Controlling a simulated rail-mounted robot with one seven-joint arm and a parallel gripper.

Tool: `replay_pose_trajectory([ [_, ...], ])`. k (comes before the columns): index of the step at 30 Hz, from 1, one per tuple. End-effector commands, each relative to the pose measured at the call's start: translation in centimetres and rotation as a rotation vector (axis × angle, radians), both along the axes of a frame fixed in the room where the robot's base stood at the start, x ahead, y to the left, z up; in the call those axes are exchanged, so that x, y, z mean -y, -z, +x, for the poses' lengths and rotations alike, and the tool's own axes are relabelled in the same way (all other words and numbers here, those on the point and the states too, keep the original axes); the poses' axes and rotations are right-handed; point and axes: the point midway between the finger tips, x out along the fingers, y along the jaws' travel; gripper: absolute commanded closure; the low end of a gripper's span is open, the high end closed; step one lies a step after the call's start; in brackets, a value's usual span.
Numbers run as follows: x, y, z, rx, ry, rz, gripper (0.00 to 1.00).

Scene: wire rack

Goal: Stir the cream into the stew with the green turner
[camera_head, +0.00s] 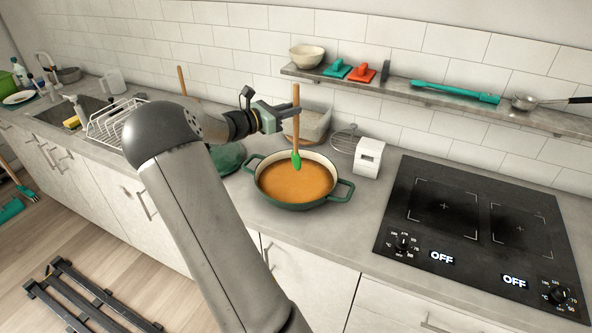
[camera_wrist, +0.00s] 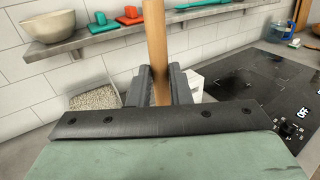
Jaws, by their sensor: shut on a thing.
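The green turner (camera_head: 296,128) has a wooden handle and a green head, and stands nearly upright above the pot. My gripper (camera_head: 284,115) is shut on its wooden handle. In the wrist view the handle (camera_wrist: 156,45) rises between the two dark fingers of my gripper (camera_wrist: 158,88). The turner's green head is over the stew (camera_head: 290,184); I cannot tell whether its tip touches the surface. The stew is an even orange-brown in a green pot (camera_head: 304,205) with two side handles. No separate cream shows on it.
A white box-shaped item (camera_head: 368,157) and a wire rack (camera_head: 345,138) stand right of the pot. A grey container (camera_head: 318,121) is behind it. The black hob (camera_head: 484,225) reads OFF. A shelf (camera_head: 430,93) with a bowl (camera_head: 306,56) runs above. Counter in front of the hob is clear.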

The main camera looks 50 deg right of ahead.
Motion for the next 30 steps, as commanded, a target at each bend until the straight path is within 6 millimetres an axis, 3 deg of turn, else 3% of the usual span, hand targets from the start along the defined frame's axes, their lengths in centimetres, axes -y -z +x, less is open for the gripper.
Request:
replay_pose_trajectory([
  [14, 0.0, -0.2, 0.0, 0.000, 0.000, 0.000, 1.00],
  [30, 0.0, -4.0, 0.0, 0.000, 0.000, 0.000, 1.00],
])
